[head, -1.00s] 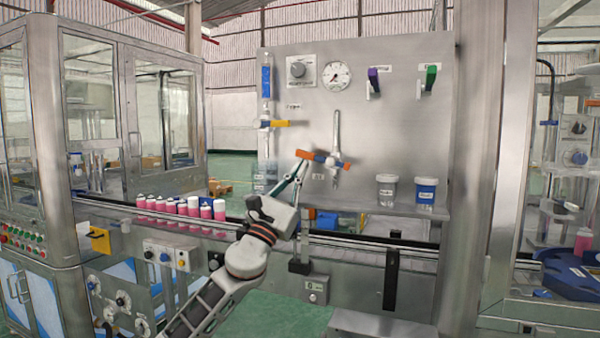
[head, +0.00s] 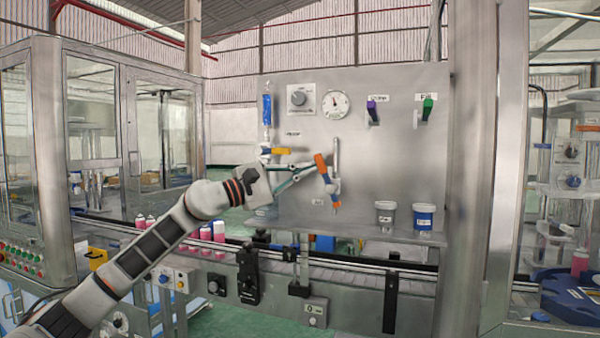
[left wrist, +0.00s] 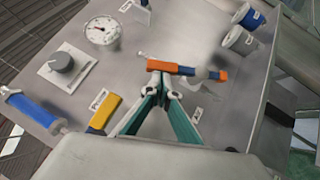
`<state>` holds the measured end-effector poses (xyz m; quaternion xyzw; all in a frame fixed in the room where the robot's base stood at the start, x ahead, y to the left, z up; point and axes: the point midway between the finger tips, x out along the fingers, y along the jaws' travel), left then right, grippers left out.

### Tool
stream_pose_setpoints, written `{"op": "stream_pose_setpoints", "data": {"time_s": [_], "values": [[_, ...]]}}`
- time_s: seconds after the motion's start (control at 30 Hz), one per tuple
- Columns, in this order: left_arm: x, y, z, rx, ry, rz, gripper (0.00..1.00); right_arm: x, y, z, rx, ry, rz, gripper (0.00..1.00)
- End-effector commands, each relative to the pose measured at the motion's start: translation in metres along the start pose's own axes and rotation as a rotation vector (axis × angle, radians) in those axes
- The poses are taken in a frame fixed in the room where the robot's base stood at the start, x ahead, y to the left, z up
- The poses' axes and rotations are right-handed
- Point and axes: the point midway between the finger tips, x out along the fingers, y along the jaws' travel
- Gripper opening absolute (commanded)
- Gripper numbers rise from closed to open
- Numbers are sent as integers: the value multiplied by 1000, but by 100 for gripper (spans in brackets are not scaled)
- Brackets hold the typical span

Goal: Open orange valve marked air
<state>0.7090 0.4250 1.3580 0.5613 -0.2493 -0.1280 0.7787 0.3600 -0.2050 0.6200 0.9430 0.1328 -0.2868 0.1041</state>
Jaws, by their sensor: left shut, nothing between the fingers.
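The orange valve handle (head: 322,168) sits on a vertical pipe (head: 336,150) on the grey panel. It is steeply tilted, its orange top leaning left and its blue lower part near the pipe. A small label below it is too small to read. My left gripper (head: 314,164) is shut and empty, its green-grey fingertips at the handle's left side, touching or nearly so. In the left wrist view the shut fingertips (left wrist: 160,78) are just below the orange handle (left wrist: 172,68). My right gripper is not in view.
A gauge (head: 335,104), a knob (head: 298,98), and purple (head: 372,111) and green (head: 426,108) handles are higher up. Two cups (head: 424,217) stand on the shelf. Pink cans (head: 219,231) line the conveyor.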

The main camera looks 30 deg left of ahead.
Motion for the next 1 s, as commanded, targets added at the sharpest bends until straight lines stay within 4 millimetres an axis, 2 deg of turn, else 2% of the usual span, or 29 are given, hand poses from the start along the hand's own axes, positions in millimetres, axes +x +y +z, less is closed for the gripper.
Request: {"op": "stream_pose_setpoints", "data": {"time_s": [0.03, 0.33, 0.7, 1.0], "values": [[2, 12, 6, 34, -2, -24, 0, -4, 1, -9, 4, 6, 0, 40], [12, 15, 14, 183, -1, -177, 0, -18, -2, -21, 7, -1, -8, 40], [17, 12, 18, 178, -2, -178, 0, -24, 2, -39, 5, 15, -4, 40], [17, 11, 18, 177, -2, -177, 0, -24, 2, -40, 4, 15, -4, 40]]}}
